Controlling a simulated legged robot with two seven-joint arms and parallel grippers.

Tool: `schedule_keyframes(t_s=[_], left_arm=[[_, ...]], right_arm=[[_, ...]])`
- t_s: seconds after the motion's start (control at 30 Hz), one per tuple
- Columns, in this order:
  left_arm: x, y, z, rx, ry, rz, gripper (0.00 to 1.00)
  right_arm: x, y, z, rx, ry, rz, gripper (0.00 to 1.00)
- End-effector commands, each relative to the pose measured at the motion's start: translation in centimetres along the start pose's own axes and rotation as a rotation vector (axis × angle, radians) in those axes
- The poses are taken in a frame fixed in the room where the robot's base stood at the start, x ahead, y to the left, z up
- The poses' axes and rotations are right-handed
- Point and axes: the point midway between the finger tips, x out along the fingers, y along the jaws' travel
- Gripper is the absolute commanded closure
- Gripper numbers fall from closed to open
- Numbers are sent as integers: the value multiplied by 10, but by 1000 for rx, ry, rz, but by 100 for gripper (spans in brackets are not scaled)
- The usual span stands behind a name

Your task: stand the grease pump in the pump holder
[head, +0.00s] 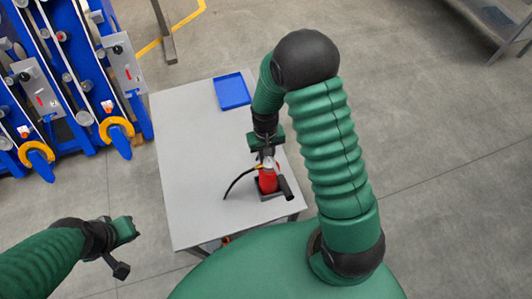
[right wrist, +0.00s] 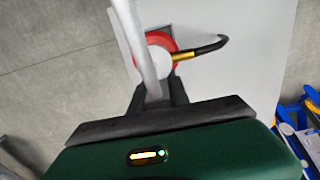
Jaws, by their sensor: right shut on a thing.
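The red grease pump (head: 267,181) is at the near right of the grey table, roughly upright, with a black hose curving left. A thick black grip (head: 286,187) shows beside it. The dark pump holder (head: 262,194) shows around the pump's lower end; whether the pump is fully seated I cannot tell. My right gripper (head: 267,153) is shut on the pump's top. In the right wrist view the pump (right wrist: 170,43) shows its red rim, pale cap, brass fitting and a grey bar in front. My left gripper (head: 125,231) is apart from the table at left; its jaws are unclear.
A blue tray (head: 232,91) lies at the table's far right. The middle and left of the grey table (head: 185,150) are clear. Blue machine frames (head: 75,85) with orange hooks stand left of the table. A metal bench (head: 490,22) is at the far right.

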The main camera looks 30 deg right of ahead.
Motion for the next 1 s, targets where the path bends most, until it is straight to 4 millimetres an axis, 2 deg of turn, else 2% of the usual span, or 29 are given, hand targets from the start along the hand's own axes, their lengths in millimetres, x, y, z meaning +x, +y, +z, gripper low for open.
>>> schedule_keyframes(t_s=[0.3, 0.33, 0.5, 0.83, 0.93, 1.0], left_arm=[[3, 0, 1, 0, 0, 0, 100], [3, 0, 1, 0, 0, 0, 100], [3, 0, 1, 0, 0, 0, 100], [4, 0, 1, 0, 0, 0, 100], [6, 0, 2, 0, 0, 0, 100], [10, 0, 2, 0, 0, 0, 100]], right_arm=[[4, 0, -1, 0, 2, 0, 100], [4, 0, -1, 0, 2, 0, 76], [4, 0, -1, 0, 1, 0, 53], [4, 0, -1, 0, -1, 0, 53], [-7, 0, -2, 0, 4, 0, 53], [-21, 0, -2, 0, 5, 0, 53]])
